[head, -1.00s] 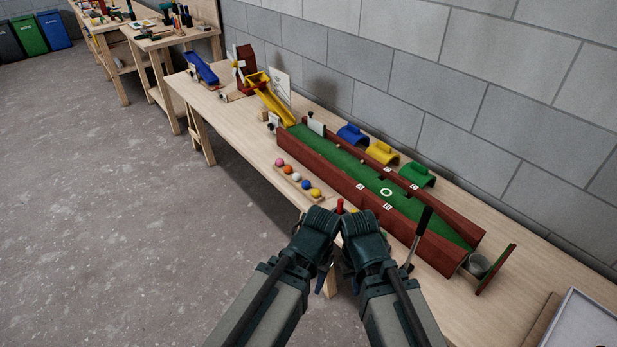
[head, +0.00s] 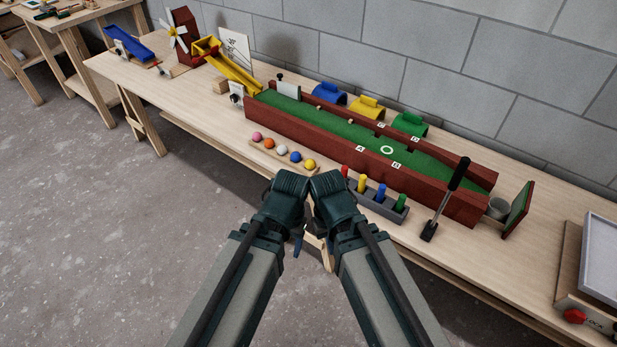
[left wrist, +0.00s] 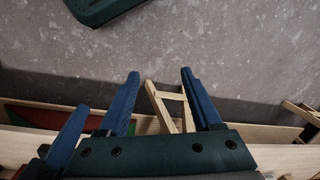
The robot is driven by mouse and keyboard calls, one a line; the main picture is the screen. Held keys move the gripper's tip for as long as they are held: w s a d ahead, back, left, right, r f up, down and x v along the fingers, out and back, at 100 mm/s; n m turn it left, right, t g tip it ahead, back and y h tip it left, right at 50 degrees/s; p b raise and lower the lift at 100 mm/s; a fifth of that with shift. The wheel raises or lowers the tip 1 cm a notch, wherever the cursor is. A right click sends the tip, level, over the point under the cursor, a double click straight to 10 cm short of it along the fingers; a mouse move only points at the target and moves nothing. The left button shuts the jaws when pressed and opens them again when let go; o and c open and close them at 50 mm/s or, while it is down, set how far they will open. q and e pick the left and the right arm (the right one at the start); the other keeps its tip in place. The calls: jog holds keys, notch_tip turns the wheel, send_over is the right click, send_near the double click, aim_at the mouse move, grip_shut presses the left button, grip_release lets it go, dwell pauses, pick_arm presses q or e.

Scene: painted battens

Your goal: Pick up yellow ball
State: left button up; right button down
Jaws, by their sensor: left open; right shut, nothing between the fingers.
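The yellow ball (head: 310,164) is at the right end of a row of balls on a narrow wooden holder near the table's front edge. My left gripper (head: 298,243) is open and empty, below and in front of the ball, off the table's front edge. Its blue fingers show spread in the left wrist view (left wrist: 162,88), with floor and a wooden frame behind them. My right gripper (head: 328,235) is beside it, shut and empty; its fingers are mostly hidden. The ball is not seen in the left wrist view.
Pink (head: 257,137), orange, white and blue balls sit left of the yellow one. A grey rack with coloured pegs (head: 377,205) and a black-handled putter (head: 446,200) are to the right. Behind runs a green lane with red walls (head: 330,137). The front left tabletop is clear.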

pick_arm(q)
notch_tip(320, 180, down, 14)
jog(key=w+a+b, duration=0.1)
jog(key=a+b, duration=0.1)
jog(key=b, duration=0.9)
jog(key=t+h+b, duration=0.4)
jog(key=t+h, duration=0.2)
jog(key=t, duration=0.7)
send_near(308, 165)
jog(key=shift+h, duration=0.3)
jog(key=b+x, duration=0.2)
jog(key=x, duration=0.1)
jog(key=b+x, duration=0.1)
jog(key=shift+w+a+f, duration=0.2)
jog(key=shift+w+a, duration=0.05)
jog(key=shift+w, duration=0.2)
jog(key=shift+b+x, duration=1.3)
jog(key=shift+x, duration=1.55)
jog(key=shift+s+d, duration=0.1)
jog(key=shift+s, duration=0.15)
pick_arm(e)
notch_tip(308, 165, down, 24)
jog(key=shift+d+r, duration=0.15)
jog(key=shift+r, duration=0.1)
